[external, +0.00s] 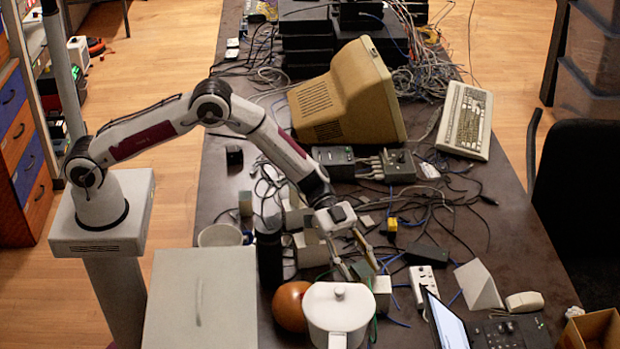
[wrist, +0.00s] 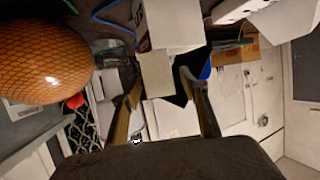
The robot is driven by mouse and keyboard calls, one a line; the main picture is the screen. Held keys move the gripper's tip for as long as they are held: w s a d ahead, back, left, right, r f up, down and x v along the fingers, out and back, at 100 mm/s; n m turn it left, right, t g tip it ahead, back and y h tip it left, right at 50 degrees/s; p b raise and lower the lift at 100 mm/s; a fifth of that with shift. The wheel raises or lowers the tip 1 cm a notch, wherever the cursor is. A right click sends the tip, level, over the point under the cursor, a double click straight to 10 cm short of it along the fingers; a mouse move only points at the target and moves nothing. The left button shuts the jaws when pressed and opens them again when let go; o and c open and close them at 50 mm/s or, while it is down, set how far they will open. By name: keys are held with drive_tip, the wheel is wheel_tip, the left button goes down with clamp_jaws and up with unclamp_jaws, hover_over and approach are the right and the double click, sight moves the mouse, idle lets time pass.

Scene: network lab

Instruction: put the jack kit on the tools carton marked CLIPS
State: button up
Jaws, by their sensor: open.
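No lettering is legible, so I cannot tell which box is the jack kit or which carton is marked CLIPS. My gripper (external: 361,268) is open and points down over the cluttered table, just behind the white lidded pot (external: 338,308). A small pale box (external: 382,294) stands close by its fingertips. In the wrist view my gripper (wrist: 163,86) has its fingers apart, with a cream block (wrist: 157,76) showing between or beyond them and a larger white box (wrist: 172,22) behind. I cannot tell whether the fingers touch it. Pale boxes (external: 309,250) stand left of the gripper.
A brown ball (external: 291,306) and a dark cylinder (external: 269,255) stand left of the pot; the ball also fills the wrist view's left (wrist: 45,62). Loose cables, a power strip (external: 424,285) and a white wedge (external: 478,285) lie right. An open carton (external: 596,331) is at lower right.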

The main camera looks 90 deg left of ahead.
drive_tip(key=v, duration=1)
idle(0.4)
drive_tip(key=w+a+r+n+t+y, duration=0.2)
drive_tip(key=a+r+t+y, duration=0.15)
drive_tip(key=r, duration=0.45)
drive_tip(key=w+a+r+n+t+y, duration=0.25)
drive_tip(key=a+r, duration=0.25)
drive_tip(key=r, duration=0.3)
drive_tip(key=s+a+r+n+t+y, duration=0.1)
drive_tip(key=s+a+r+n+y, duration=0.4)
drive_tip(key=s+a+r, duration=0.5)
drive_tip(key=s+a+n+g+y, duration=0.2)
drive_tip(key=s+a+n+y, duration=0.15)
drive_tip(key=s, duration=1.25)
drive_tip(key=s+d+f+g+h, duration=0.1)
drive_tip(key=s+d+f+g, duration=0.1)
drive_tip(key=s, duration=0.9)
drive_tip(key=s+d+f+g+h, duration=0.1)
drive_tip(key=s+f, duration=0.4)
drive_tip(key=s, duration=0.6)
drive_tip(key=shift+d+g, duration=0.8)
drive_tip(key=shift+d, duration=0.35)
